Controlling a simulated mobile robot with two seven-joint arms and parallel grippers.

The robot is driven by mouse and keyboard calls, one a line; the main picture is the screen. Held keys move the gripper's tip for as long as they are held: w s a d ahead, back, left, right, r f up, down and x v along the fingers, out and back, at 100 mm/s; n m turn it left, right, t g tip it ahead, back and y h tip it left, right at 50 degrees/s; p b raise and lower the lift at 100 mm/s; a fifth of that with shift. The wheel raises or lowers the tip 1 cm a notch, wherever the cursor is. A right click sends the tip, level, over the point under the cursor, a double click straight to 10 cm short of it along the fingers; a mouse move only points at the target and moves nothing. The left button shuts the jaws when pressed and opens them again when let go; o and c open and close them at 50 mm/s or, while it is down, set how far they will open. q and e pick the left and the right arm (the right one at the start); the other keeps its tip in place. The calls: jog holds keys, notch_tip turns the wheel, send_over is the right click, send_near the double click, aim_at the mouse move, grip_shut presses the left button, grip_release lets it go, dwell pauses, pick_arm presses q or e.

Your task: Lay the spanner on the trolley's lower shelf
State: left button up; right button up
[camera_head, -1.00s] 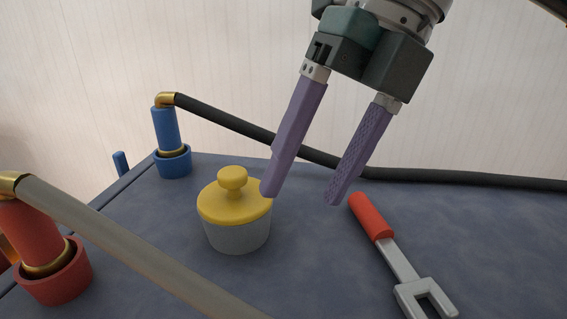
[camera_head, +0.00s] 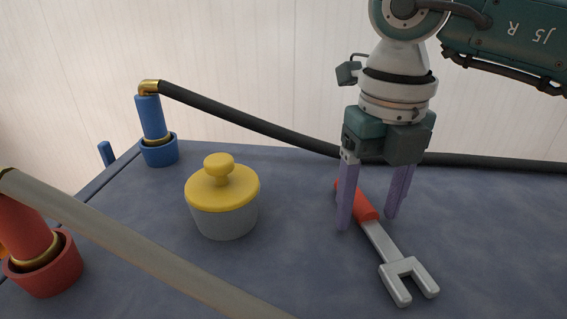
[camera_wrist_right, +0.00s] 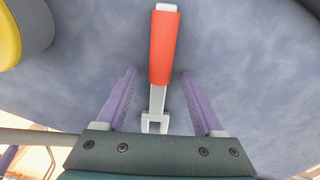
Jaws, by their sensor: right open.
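The spanner (camera_head: 383,243) lies on the blue-grey table top, with a red handle and a grey open-jawed head pointing toward the front right. My right gripper (camera_head: 369,220) is open, its two purple fingers pointing down on either side of the red handle. In the right wrist view the spanner (camera_wrist_right: 163,50) runs between the open fingers (camera_wrist_right: 160,100), with a gap on each side. The trolley and its lower shelf cannot be made out. My left gripper is not in view.
A grey pot with a yellow knobbed lid (camera_head: 223,195) stands left of the spanner. A blue fitting (camera_head: 152,120) carries a dark hose (camera_head: 250,122) across the back. A red fitting (camera_head: 40,262) carries a grey hose (camera_head: 140,245) across the front left. The table's right side looks clear.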

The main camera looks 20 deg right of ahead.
jog(key=shift+f, duration=0.1)
jog(key=shift+c, duration=0.2)
grip_shut()
dwell(0.5)
